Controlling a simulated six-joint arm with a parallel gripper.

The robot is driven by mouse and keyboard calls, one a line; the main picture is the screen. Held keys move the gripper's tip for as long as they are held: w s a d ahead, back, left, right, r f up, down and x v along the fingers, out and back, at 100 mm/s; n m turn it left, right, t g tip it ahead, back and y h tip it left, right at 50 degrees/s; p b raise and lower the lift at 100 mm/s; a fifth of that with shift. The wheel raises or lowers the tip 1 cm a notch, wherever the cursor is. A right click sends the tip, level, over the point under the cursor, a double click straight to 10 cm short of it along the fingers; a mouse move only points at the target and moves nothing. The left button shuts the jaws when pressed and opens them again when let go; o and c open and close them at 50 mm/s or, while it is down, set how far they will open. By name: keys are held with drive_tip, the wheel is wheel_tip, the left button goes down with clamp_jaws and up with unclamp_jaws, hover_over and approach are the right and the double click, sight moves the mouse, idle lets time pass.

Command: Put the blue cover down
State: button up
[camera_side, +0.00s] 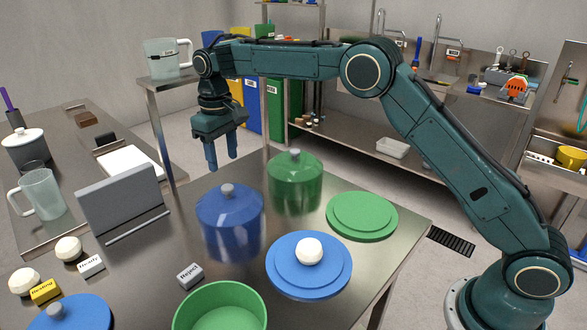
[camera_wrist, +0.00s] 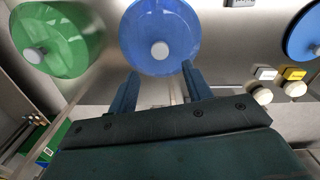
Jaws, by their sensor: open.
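The blue cover (camera_side: 230,225), a see-through dome with a grey knob, appears to stand upright on the steel table, left of the blue plate (camera_side: 284,283). A white dough ball (camera_side: 309,251) sits uncovered on that plate. In the wrist view the blue cover (camera_wrist: 160,30) lies just beyond my fingertips, its knob roughly in line with the gap between them. My gripper (camera_side: 222,158) is open and empty, pointing down, above and behind the cover and apart from it. Both fingers also show in the wrist view (camera_wrist: 160,75).
A green cover (camera_side: 295,182) stands close behind the blue one, with a green plate (camera_side: 362,216) to its right. A green bowl (camera_side: 220,308), a Reject sign (camera_side: 190,275) and a grey angled panel (camera_side: 121,196) are nearby. Another blue knobbed lid (camera_side: 80,316) is at front left.

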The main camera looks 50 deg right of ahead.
wheel_tip(320, 180, up, 4)
idle(0.4)
drive_tip(key=shift+r, duration=0.1)
idle(0.4)
drive_tip(key=s+d+r+t, duration=0.1)
drive_tip(key=s+d+r, duration=0.25)
drive_tip(key=s, duration=0.25)
drive_tip(key=s+d+r+m+t, duration=0.1)
drive_tip(key=s+d+r, duration=0.1)
drive_tip(key=s+r, duration=0.4)
drive_tip(key=s+d+r+t, duration=0.1)
drive_tip(key=s+d+r, duration=0.15)
drive_tip(key=s, duration=0.45)
drive_tip(key=s+d+f+t, duration=0.1)
drive_tip(key=s+f, duration=0.3)
drive_tip(key=s, duration=0.7)
drive_tip(key=s+d+f+m+t, duration=0.1)
drive_tip(key=s+d+f, duration=0.1)
drive_tip(key=s, duration=0.9)
drive_tip(key=shift+d+f+m+t, duration=0.25)
drive_tip(key=shift+f+m+t, duration=0.05)
drive_tip(key=shift+f, duration=0.55)
